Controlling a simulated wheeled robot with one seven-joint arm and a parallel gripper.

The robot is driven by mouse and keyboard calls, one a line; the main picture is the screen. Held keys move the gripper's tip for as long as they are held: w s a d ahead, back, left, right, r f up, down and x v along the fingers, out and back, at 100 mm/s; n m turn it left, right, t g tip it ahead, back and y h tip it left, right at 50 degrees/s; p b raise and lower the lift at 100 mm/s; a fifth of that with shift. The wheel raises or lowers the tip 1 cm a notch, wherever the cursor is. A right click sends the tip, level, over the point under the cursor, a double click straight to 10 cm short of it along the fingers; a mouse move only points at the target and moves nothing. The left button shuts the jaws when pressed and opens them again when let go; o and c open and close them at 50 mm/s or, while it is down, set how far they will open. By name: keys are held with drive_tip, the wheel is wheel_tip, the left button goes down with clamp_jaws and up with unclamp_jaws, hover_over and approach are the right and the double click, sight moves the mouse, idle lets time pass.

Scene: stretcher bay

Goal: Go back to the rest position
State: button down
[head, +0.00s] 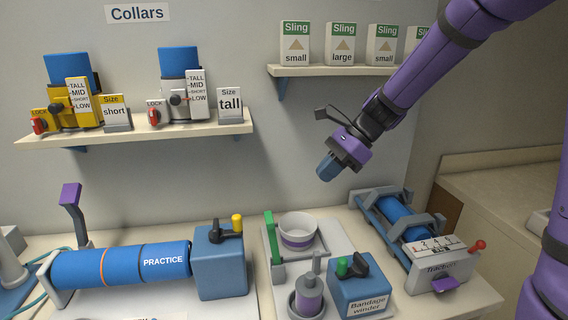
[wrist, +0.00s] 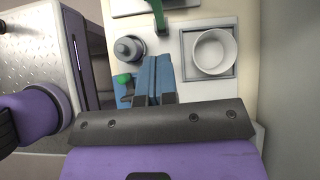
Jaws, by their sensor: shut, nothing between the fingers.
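My gripper (head: 326,168) is in the air above the bench at the right of centre in the head view, pointing down and to the left. In the wrist view its two blue fingers (wrist: 153,78) lie together with nothing between them. It is apart from everything below it. My purple arm reaches up to the top right of the head view.
Below my gripper are a bowl (head: 298,229), a bandage winder (head: 360,287) and a traction device (head: 437,263). A blue PRACTICE cylinder (head: 122,264) lies at left. The sling shelf (head: 345,70) and collar shelf (head: 135,130) jut from the wall. Air around my gripper is clear.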

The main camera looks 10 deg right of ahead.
drive_tip(key=s+d+r+n+t+h, duration=0.1)
drive_tip(key=s+d+r+n+h, duration=0.1)
drive_tip(key=s+n, duration=0.3)
drive_tip(key=s+d+r+n+t+h, duration=0.2)
drive_tip(key=s+n, duration=0.4)
drive_tip(key=s, duration=0.5)
drive_tip(key=s+d+r+n+t+h, duration=0.2)
drive_tip(key=s+d+r+n+h, duration=0.2)
drive_tip(key=s, duration=0.4)
drive_tip(key=shift+d+r+n, duration=0.75)
drive_tip(key=shift+d+n, duration=0.3)
drive_tip(key=shift+n, duration=0.15)
